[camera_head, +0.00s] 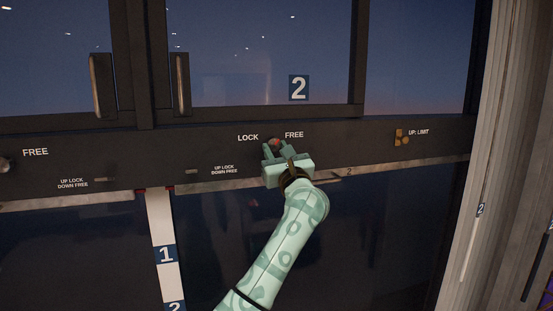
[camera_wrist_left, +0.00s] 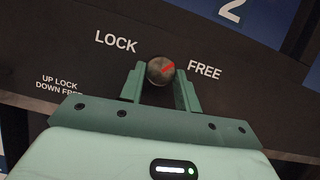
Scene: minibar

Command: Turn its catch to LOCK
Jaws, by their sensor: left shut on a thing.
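The catch is a round metal knob (camera_wrist_left: 160,70) with a red pointer line, set in the dark rail between the words LOCK and FREE. Its red line slants up to the right, toward FREE. The knob also shows in the head view (camera_head: 275,143), partly behind the fingers. My left gripper (camera_head: 275,150) reaches up to it from below. In the left wrist view its green fingers (camera_wrist_left: 160,78) stand on either side of the knob and are shut on it. My right gripper is in neither view.
The dark rail (camera_head: 330,134) runs across under glass panes, with a 2 plate (camera_head: 298,88) above the knob. Upright handles (camera_head: 103,85) stand at upper left. A brass piece (camera_head: 402,138) sits by UP: LIMIT. Another knob (camera_head: 4,164) is at far left.

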